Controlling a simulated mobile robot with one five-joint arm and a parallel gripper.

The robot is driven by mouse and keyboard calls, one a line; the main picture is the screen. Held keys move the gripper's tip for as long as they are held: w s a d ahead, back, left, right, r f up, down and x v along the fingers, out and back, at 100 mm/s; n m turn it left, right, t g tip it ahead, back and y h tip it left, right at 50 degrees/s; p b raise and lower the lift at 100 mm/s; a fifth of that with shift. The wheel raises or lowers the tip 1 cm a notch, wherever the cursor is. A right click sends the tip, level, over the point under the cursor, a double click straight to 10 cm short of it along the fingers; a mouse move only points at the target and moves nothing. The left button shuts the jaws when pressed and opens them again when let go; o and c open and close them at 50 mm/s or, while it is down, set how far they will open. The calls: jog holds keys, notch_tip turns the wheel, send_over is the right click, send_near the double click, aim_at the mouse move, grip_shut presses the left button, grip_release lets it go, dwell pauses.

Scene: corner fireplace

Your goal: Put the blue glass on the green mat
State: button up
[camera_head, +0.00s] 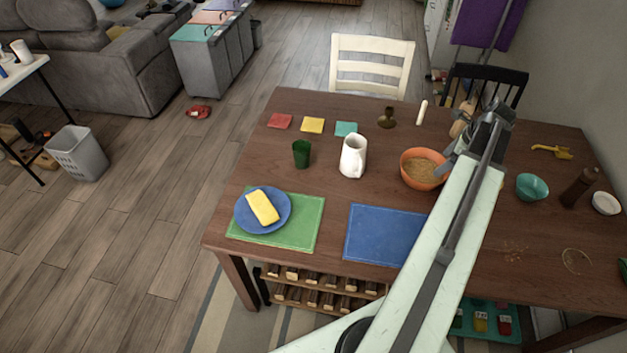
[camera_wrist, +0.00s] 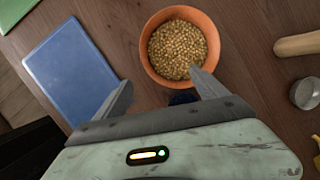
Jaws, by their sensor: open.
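The green mat (camera_head: 305,222) lies at the left front of the table, with a blue plate (camera_head: 245,222) holding a yellow block (camera_head: 262,207) on its left part. Its corner shows in the wrist view (camera_wrist: 12,8). A small dark blue thing (camera_wrist: 182,98) shows between my fingers, just below the orange bowl; it may be the blue glass, but my gripper hides most of it. I cannot make out a blue glass in the head view, where my arm covers part of the table. My gripper (camera_wrist: 160,82) is open above the table, near the bowl.
The orange bowl (camera_head: 420,182) holds yellowish grains. A white pitcher (camera_head: 353,157) and a green glass (camera_head: 301,154) stand to its left. A blue mat (camera_head: 385,235) lies right of the green mat. A wooden piece (camera_wrist: 298,44) and a metal cylinder (camera_wrist: 306,95) are at the wrist view's right.

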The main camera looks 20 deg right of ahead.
jog(key=w+a+n+g, duration=0.1)
jog(key=w+a+n, duration=0.35)
jog(key=a, duration=0.35)
jog(key=w+a+n, duration=0.4)
jog(key=a+n, duration=0.1)
jog(key=a, duration=0.4)
jog(key=w+a+n+g, duration=0.1)
jog(key=w+a+n, duration=0.3)
jog(key=a, duration=0.4)
jog(key=a+f+n+g+h, duration=0.1)
jog(key=a+n, duration=1.5)
jog(key=a, duration=1.1)
jog(key=shift+a+f+g, duration=0.2)
jog(key=shift+g, duration=0.1)
